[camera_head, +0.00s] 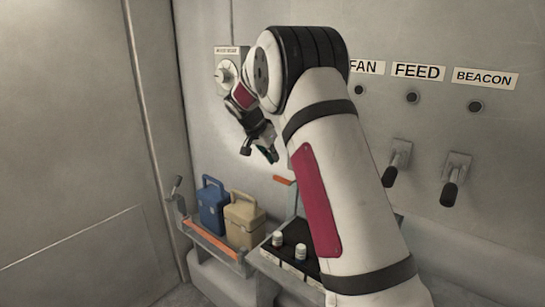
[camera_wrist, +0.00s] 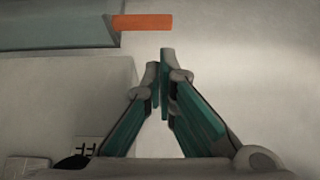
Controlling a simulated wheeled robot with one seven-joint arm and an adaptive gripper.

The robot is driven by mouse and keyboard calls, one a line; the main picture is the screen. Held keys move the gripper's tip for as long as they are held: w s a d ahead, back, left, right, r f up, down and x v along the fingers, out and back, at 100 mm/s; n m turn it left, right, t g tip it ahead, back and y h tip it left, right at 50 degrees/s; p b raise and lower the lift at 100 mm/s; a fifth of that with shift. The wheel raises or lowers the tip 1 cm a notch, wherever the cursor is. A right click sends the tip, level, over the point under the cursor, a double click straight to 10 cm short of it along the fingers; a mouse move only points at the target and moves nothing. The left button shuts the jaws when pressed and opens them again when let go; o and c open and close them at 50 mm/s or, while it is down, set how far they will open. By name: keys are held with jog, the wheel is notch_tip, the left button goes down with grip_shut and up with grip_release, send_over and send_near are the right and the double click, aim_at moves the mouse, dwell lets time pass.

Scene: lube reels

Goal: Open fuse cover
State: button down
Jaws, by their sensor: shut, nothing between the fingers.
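My gripper (camera_head: 269,154) is in front of the grey wall, pointing down, with its fingers closed and empty. In the wrist view the green-padded fingers (camera_wrist: 161,82) meet at their tips. An orange bar (camera_head: 284,180) is on the wall just below and right of the gripper. It also shows in the wrist view (camera_wrist: 142,22), beyond the fingertips and apart from them. A grey panel or box edge (camera_wrist: 62,85) fills the left of the wrist view. No part is clearly marked as the fuse cover, and my arm hides much of the wall.
A tray with an orange front rim (camera_head: 212,242) holds a blue container (camera_head: 213,207) and a tan container (camera_head: 244,218). Right of it, small white bottles (camera_head: 278,239) stand on a black surface. A dial (camera_head: 226,75) is up left; two levers (camera_head: 398,160) (camera_head: 455,180) are at right.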

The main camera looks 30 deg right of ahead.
aim_at(278, 176)
jog(key=x, duration=0.7)
jog(key=shift+d+f+p, duration=0.15)
jog(key=shift+f+p, duration=0.1)
jog(key=shift+p, duration=0.05)
jog(key=shift+s+a+r+b, duration=0.1)
jog(key=shift+s+a+b, duration=0.15)
jog(key=shift+a, duration=0.35)
jog(key=shift+s+a+r+b, duration=0.15)
jog(key=shift+a+b, duration=0.1)
jog(key=shift+a, duration=0.3)
jog(key=shift+s+a+r+b, duration=0.1)
jog(key=shift+s+a+b, duration=0.15)
jog(key=shift+a, duration=0.35)
